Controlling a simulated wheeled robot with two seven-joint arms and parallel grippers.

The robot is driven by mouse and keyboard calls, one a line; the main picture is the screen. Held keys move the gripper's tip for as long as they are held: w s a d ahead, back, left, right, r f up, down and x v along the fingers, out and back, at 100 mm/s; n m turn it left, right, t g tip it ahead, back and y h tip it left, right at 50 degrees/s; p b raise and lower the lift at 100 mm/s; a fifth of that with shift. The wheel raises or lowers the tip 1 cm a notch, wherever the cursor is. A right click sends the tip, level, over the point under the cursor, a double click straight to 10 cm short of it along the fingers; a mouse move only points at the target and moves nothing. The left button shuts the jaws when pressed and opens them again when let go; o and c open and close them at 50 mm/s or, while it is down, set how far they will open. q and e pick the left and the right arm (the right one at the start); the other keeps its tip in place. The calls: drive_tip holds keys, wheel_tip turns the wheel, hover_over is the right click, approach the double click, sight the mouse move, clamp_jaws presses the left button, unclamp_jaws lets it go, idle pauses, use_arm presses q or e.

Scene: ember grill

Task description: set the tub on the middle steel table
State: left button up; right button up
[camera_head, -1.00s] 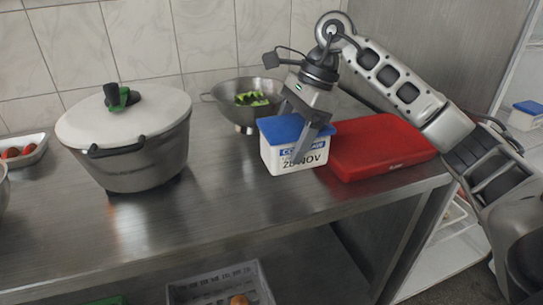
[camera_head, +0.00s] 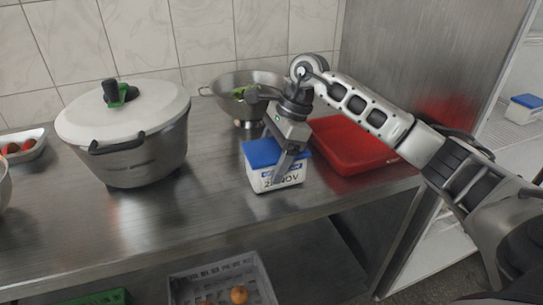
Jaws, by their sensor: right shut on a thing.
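The tub (camera_head: 262,177) is white with a blue lid and a date label. It is upright at the steel table (camera_head: 215,215), near the front edge and left of the red board. I cannot tell whether its base touches the table top. My right gripper (camera_head: 284,168) is shut on the tub, with one finger across its front face. The other finger is hidden behind the tub. My left gripper is not in view.
A large lidded pot (camera_head: 140,150) stands to the left. A steel colander (camera_head: 222,87) with greens is behind the tub. A red board (camera_head: 350,145) lies to the right. A grey crate (camera_head: 205,283) is on the lower shelf. Bare table top lies between pot and tub.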

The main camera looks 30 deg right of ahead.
drive_tip(key=o, duration=1.3)
drive_tip(key=shift+f, duration=0.1)
drive_tip(key=shift+o, duration=0.2)
drive_tip(key=shift+r, duration=0.3)
drive_tip(key=v, duration=1.1)
drive_tip(key=shift+s+d+r, duration=0.15)
drive_tip(key=shift+d+r, duration=0.05)
drive_tip(key=shift+r, duration=0.1)
